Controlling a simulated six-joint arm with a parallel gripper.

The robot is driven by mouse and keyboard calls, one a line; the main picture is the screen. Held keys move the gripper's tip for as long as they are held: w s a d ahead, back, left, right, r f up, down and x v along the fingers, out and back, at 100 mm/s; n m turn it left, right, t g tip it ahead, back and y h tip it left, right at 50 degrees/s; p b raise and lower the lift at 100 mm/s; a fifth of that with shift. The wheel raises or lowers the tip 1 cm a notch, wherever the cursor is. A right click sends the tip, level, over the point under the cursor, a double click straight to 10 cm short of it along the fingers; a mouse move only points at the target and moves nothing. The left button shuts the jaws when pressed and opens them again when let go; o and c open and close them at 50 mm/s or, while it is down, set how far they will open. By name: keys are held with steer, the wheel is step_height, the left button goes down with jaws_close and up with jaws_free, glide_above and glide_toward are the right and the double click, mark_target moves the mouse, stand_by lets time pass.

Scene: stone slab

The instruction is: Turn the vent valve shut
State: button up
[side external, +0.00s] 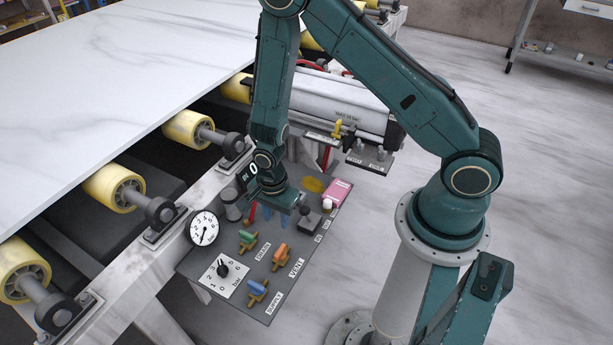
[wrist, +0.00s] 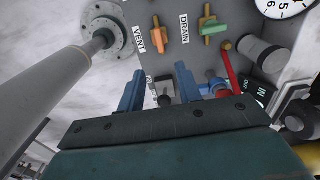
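The vent valve (side external: 282,251) has an orange handle on a brass body, beside the VENT label on the dark panel (side external: 238,309). In the wrist view the orange handle (wrist: 156,40) appears to lie along its body. The green drain valve (side external: 248,238) is left of it; its handle (wrist: 214,28) lies across its body in the wrist view. The blue-handled supply valve (side external: 258,287) is nearer the camera. My gripper (wrist: 159,68) is open, its two blue fingers apart and seemingly empty. In the side view my gripper (side external: 275,219) is over the panel's far part, beyond the vent valve.
A round gauge (side external: 204,229) and a black dial knob (side external: 222,268) sit on the panel's left. A red lever (wrist: 229,66) and a grey-black switch box (side external: 308,221) stand near my gripper. A pink bottle (side external: 337,192) lies at the far right edge. Conveyor rollers (side external: 113,188) line the left.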

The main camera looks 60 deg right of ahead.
mark_target(280, 250)
steer(key=shift+f, duration=0.35)
steer(key=shift+f, duration=6.7)
steer(key=shift+c, duration=0.4)
jaws_close()
